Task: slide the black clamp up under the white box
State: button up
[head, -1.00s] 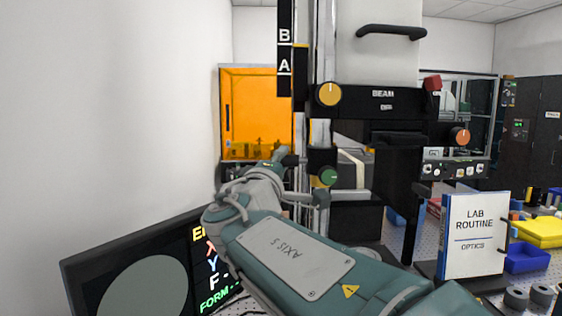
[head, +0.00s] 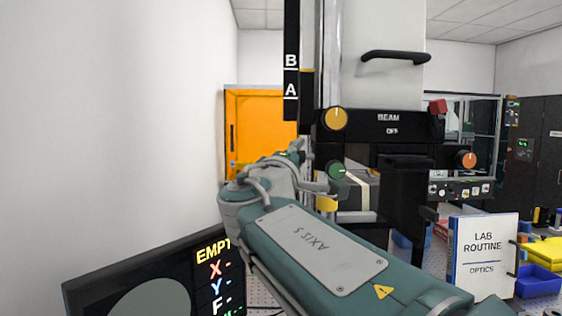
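The white box (head: 383,50) with a black handle sits high on the upright column. Its black lower part (head: 388,129) carries the BEAM label and a yellow knob (head: 336,118). The black clamp, with its green knob (head: 337,169), is on the column just below the yellow knob. I cannot tell whether the clamp touches the box's underside. My gripper (head: 300,152) is at the left side of the clamp, at the far end of my arm. Its fingers are small and partly hidden, so I cannot see whether they are closed or touching.
A screen reading EMPTY (head: 212,252) stands at lower left, beside my arm. An orange panel (head: 262,132) is behind the column. A LAB ROUTINE sign (head: 483,255), a blue bin (head: 538,283) and yellow trays (head: 545,250) are at right. A white wall fills the left.

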jog(key=shift+d, duration=0.6)
jog(key=shift+w+a, duration=0.1)
jog(key=shift+a, duration=0.25)
jog(key=v, duration=1.2)
jog(key=s+d+f+m+g+y, duration=0.1)
jog(key=s+d+f+m+g, duration=0.1)
jog(key=d+f+g, duration=0.4)
jog(key=s+d+f+m+g, duration=0.2)
jog(key=d+f, duration=0.6)
jog(key=f, duration=0.3)
jog(key=s+f+m+g+y, duration=0.2)
jog(key=s+f+m+y, duration=0.1)
jog(key=s+f, duration=0.3)
jog(key=s+f+m+g+y, duration=0.3)
jog(key=s+f, duration=0.4)
jog(key=f, duration=0.4)
jog(key=shift+d+f+m+y, duration=0.35)
jog(key=shift+m+y, duration=0.35)
jog(key=shift+m, duration=0.3)
